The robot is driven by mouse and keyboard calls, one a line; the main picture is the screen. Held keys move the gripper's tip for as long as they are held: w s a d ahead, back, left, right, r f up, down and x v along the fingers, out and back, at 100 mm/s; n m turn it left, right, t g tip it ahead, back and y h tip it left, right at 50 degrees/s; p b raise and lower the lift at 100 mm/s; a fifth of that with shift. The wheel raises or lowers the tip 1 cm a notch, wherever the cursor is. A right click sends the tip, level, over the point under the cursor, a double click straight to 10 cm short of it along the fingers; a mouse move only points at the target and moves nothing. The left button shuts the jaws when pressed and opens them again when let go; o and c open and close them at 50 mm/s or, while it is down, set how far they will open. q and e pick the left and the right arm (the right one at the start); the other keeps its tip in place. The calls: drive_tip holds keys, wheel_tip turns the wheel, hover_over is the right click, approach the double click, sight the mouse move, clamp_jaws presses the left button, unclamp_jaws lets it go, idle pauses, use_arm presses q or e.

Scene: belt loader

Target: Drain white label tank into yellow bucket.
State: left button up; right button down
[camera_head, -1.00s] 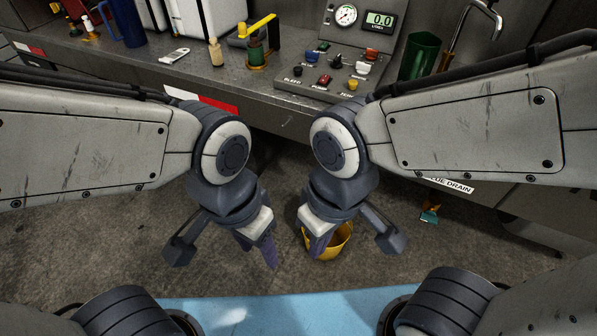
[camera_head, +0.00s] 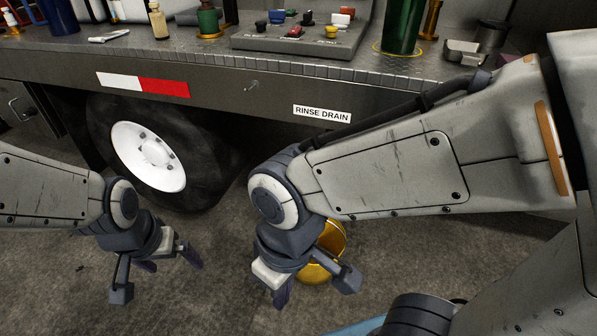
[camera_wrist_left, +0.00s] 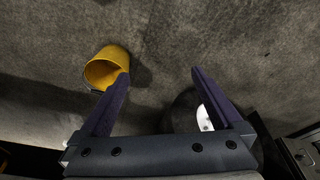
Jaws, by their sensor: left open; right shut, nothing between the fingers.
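The yellow bucket (camera_head: 328,242) stands on the floor below the bench, partly hidden behind my right gripper. It also shows in the left wrist view (camera_wrist_left: 104,68), beyond the left fingertip there. My right gripper (camera_head: 282,294) is shut and empty, in front of the bucket in the head view. My left gripper (camera_head: 170,264) is open and empty, well left of the bucket, below the wheel; in the left wrist view (camera_wrist_left: 160,80) its fingers are spread. No tank with a white label can be made out. A white plate reading RINSE DRAIN (camera_head: 321,113) is on the bench front.
A large wheel (camera_head: 148,157) stands under the bench at left. The metal bench top carries a control panel (camera_head: 300,35), a green container (camera_head: 402,28) and a small bottle (camera_head: 159,22). My right arm covers the space under the bench at right. Open floor lies between the grippers.

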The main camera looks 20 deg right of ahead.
use_arm(q)
drive_tip(key=w+f+t+b, duration=0.2)
drive_tip(key=w+f+b, duration=0.3)
drive_tip(key=f, duration=0.3)
drive_tip(key=w+d+f+m+t+h+b, duration=0.15)
drive_tip(key=w+d+t, duration=0.25)
drive_tip(key=w+d, duration=0.45)
drive_tip(key=w+d+r+m+t+h, duration=0.1)
drive_tip(key=d+r+m+t+h, duration=0.2)
drive_tip(key=d, duration=0.8)
drive_tip(key=d+r+m+t+h, duration=0.1)
drive_tip(key=d+r+t+h, duration=0.3)
drive_tip(key=d, duration=0.6)
drive_tip(key=shift+n+g+h, duration=0.25)
drive_tip(key=shift+g+h, duration=0.05)
drive_tip(key=shift+h, duration=0.15)
drive_tip(key=shift+f+b+x, duration=0.3)
drive_tip(key=shift+b+x, duration=0.1)
drive_tip(key=shift+x, duration=1.35)
drive_tip(key=shift+f+b+x, duration=0.35)
drive_tip(key=shift+x, duration=1.4)
drive_tip(key=shift+f+b+x, duration=0.3)
drive_tip(key=shift+b+x, duration=0.1)
drive_tip(key=shift+x, duration=1.35)
use_arm(e)
wheel_tip(320, 180, down, 11)
drive_tip(key=shift+f, duration=0.2)
use_arm(q)
drive_tip(key=shift+s+d, duration=0.1)
drive_tip(key=shift+c, duration=0.3)
